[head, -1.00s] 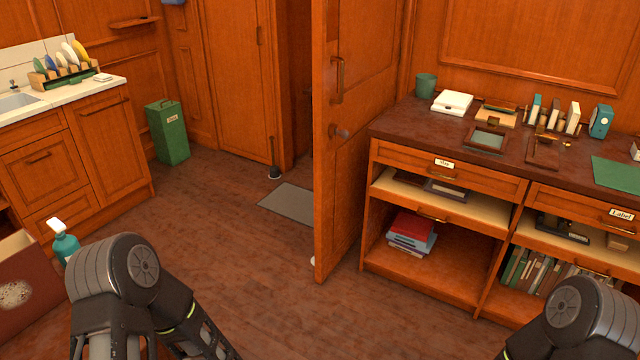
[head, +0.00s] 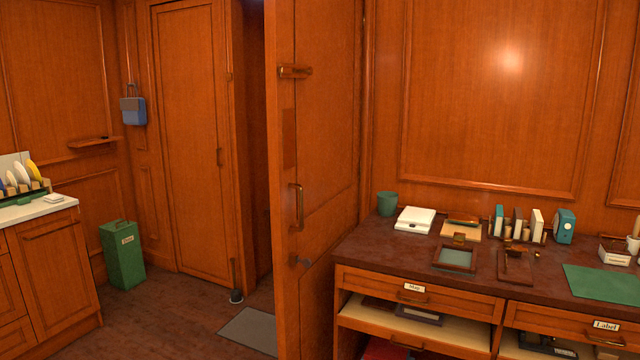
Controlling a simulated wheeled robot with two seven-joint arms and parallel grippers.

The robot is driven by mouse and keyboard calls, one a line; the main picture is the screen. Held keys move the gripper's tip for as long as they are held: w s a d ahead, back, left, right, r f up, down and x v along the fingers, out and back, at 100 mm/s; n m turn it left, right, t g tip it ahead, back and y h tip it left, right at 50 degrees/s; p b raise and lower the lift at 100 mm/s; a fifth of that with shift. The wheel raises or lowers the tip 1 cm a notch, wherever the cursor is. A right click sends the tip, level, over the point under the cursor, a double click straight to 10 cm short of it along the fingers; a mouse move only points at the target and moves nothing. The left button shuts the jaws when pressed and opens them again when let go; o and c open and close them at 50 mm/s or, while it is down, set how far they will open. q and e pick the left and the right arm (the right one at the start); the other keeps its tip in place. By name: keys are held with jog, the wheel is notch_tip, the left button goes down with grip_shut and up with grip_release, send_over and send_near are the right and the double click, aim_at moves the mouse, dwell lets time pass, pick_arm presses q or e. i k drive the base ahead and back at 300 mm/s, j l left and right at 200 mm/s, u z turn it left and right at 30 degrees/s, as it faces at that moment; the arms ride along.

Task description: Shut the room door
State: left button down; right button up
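The room door (head: 330,150) is wooden and stands open, swung into the room beside the desk, its edge towards me. The dark doorway opening (head: 256,140) shows to the left of the door. Neither of my grippers is in the head view.
A dark-topped desk (head: 390,262) with drawers stands close to the door's right. A grey mat (head: 250,330) lies on the floor by the doorway. A green bin (head: 122,256) and a kitchen counter (head: 40,208) are at left.

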aim_at(314, 121)
jog(key=i+z, duration=0.2)
jog(key=i, duration=0.3)
jog(key=i+j+z, duration=0.15)
jog(key=i, duration=0.35)
jog(key=i+j+z, duration=0.2)
jog(key=i, duration=0.3)
jog(key=i+j+z, duration=0.2)
jog(key=i+j, duration=0.15)
jog(key=i, duration=0.1)
